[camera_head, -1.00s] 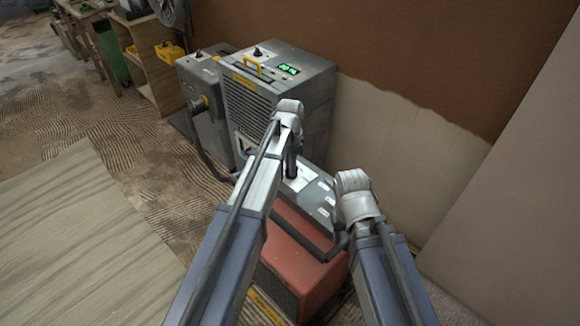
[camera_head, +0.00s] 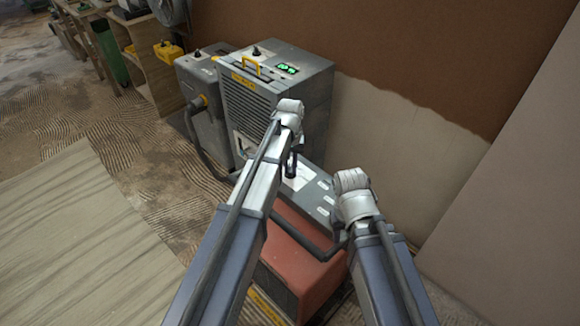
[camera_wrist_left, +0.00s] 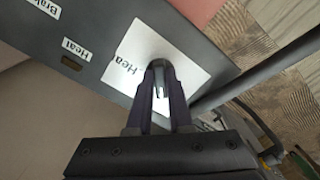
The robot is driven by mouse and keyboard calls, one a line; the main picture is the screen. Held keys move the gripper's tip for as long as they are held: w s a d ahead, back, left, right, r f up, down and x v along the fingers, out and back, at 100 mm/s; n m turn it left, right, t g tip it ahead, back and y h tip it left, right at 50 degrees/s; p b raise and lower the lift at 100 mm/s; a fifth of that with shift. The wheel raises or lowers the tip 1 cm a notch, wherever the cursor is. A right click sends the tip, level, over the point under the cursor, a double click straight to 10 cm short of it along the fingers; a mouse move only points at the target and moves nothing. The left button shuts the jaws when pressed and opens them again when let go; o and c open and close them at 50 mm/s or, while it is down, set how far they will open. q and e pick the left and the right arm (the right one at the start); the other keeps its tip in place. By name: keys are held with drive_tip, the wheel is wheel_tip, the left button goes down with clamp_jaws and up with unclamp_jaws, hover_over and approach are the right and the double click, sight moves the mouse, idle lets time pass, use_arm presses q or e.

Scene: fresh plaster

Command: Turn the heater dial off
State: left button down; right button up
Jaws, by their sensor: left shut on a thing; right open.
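The heater (camera_head: 312,268) is a red box low in the middle of the head view, with a grey control panel (camera_head: 318,202) on top. The left wrist view shows the panel (camera_wrist_left: 103,22) close up, with a white label plate (camera_wrist_left: 190,75) lettered "Hea…". My left gripper (camera_head: 291,172) is over this panel. In the left wrist view its dark fingers (camera_wrist_left: 158,92) are closed at the plate around the heater dial, which they mostly hide. My right gripper (camera_head: 352,184) is right of the panel, open; its fingertips are hidden behind its arm.
A grey machine (camera_head: 278,85) with a green display stands behind the heater. Another grey unit (camera_head: 205,105) with a dark hose is to its left. A dark bar runs along the heater's front edge. A plastered wall (camera_head: 400,140) closes the right side; floor at left is free.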

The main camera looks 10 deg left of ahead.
sight(291, 169)
use_arm(q)
drive_tip(key=shift+d+n, duration=0.1)
drive_tip(key=shift+n, duration=1.6)
drive_tip(key=c, duration=0.8)
unclamp_jaws()
drive_tip(key=shift+r, duration=0.1)
wheel_tip(291, 169, up, 8)
drive_tip(key=p, duration=0.8)
drive_tip(key=shift+f, duration=0.2)
